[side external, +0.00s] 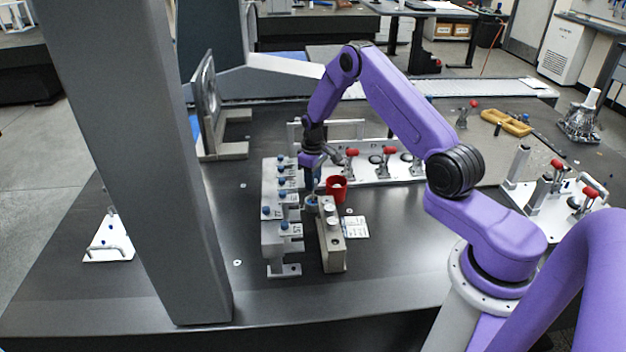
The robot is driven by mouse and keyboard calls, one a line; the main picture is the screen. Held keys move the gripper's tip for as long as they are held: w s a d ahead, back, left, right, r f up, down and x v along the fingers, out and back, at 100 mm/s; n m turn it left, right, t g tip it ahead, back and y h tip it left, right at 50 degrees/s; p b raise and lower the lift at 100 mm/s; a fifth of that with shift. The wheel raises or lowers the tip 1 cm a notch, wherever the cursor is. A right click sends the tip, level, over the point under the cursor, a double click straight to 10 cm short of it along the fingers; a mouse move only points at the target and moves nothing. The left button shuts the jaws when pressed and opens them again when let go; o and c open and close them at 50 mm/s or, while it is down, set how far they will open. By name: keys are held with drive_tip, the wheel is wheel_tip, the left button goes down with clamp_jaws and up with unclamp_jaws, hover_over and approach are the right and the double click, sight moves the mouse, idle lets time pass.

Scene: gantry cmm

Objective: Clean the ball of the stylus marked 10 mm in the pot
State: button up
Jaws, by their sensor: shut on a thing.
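My gripper (313,177) points down between the stylus rack and the red pot. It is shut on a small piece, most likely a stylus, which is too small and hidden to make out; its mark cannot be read. The grey stylus rack (284,252) stands just left of it, with several blue-topped styli (266,210) and number plates too small to read surely. The red pot (337,190) stands open just right of the gripper. A small blue round pot or holder (312,202) is right below the gripper; whether the held piece touches it cannot be told.
A grey block (331,254) with silver cylinders stands in front of the red pot, beside a white printed card (355,227). A white fixture plate with red-handled clamps (388,160) is behind. A thick grey column (150,150) rises at left. The front table is clear.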

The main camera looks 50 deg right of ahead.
drive_tip(key=shift+n, duration=0.7)
drive_tip(key=shift+r, duration=3)
